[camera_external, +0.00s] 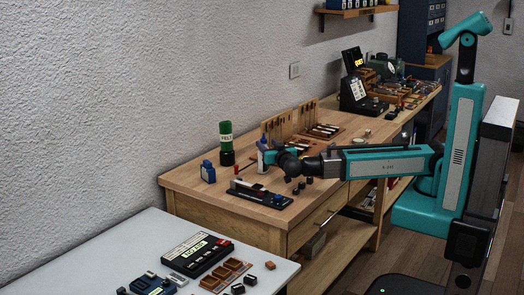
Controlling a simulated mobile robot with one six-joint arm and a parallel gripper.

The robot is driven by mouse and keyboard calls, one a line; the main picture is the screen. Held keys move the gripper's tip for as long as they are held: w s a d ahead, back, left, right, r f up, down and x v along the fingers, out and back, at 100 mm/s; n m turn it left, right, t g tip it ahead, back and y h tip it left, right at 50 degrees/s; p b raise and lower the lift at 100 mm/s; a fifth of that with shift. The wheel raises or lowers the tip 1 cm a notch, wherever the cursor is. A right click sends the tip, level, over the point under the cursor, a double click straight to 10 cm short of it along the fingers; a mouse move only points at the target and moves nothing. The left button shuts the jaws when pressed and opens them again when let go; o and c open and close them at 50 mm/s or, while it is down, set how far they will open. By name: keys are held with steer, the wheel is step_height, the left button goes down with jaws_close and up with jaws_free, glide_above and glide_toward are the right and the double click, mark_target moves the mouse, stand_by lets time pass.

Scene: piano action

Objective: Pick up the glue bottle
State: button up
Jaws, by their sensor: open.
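A small pale bottle with a blue top (262,145), which looks like the glue bottle, stands upright on the wooden workbench (190,182). My arm reaches in from the right, and my gripper (268,158) is at the bottle, open. The gripper end overlaps the bottle in this view, and part of the bottle's body is hidden. I cannot tell whether the fingers are around it or only beside it, or whether they touch it.
A green and black bottle labelled FELT (226,145) and a small blue bottle (208,172) stand to the left. A dark tool tray (262,196) lies in front. A wooden rack (290,125) stands behind. A white table (130,235) is in the foreground. The bench's front left corner is clear.

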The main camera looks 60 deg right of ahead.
mark_target(265, 142)
steer(key=shift+p+x, duration=0.3)
steer(key=shift+x, duration=1.45)
steer(key=shift+w+d+r+p, duration=0.1)
steer(key=shift+w+d+p, duration=0.25)
steer(key=shift+w+p, duration=0.1)
steer(key=p+x, duration=0.1)
steer(key=x, duration=0.3)
steer(key=shift+p, duration=0.3)
jaws_close()
